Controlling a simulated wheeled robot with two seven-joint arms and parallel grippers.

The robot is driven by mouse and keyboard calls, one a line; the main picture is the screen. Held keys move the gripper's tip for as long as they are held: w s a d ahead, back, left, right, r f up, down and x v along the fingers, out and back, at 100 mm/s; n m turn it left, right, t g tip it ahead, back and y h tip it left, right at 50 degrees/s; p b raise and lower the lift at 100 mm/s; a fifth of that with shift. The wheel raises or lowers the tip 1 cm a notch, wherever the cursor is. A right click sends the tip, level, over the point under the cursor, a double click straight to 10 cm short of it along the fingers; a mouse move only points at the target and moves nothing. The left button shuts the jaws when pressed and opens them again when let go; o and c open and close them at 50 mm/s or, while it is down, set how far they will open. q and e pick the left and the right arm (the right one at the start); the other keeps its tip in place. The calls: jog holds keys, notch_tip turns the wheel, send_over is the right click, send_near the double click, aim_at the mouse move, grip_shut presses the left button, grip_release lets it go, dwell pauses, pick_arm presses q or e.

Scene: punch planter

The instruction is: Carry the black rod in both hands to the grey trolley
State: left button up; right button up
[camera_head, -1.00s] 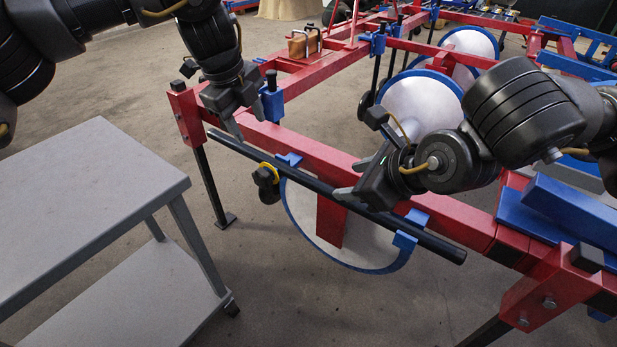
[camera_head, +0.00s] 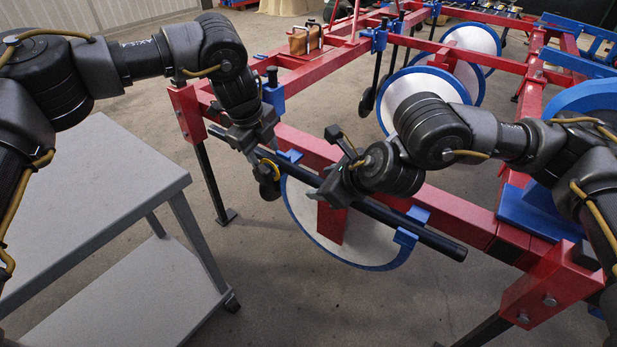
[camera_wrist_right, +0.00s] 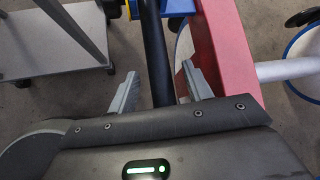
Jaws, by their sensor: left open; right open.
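The black rod (camera_head: 432,239) lies slantwise along the front red beam, resting at blue brackets (camera_head: 405,238). In the right wrist view the rod (camera_wrist_right: 155,55) runs between the two open fingers of my right gripper (camera_wrist_right: 158,88). In the head view my right gripper (camera_head: 333,190) is at the rod's middle, pointing down at it. My left gripper (camera_head: 262,160) is open at the rod's left part, and its fingers partly hide the rod there. Whether they straddle it is unclear. The grey trolley (camera_head: 95,190) stands at the left, its top bare.
The red frame (camera_head: 455,220) spans the middle and right. White discs with blue rims (camera_head: 345,240) sit below and behind the rod. A small black and yellow part (camera_head: 268,183) hangs near my left gripper. Open floor (camera_head: 260,290) lies between trolley and frame.

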pick_arm(q)
jog(key=shift+c, duration=0.3)
pick_arm(e)
jog(key=shift+c, duration=0.3)
pick_arm(q)
grip_shut()
pick_arm(e)
grip_shut()
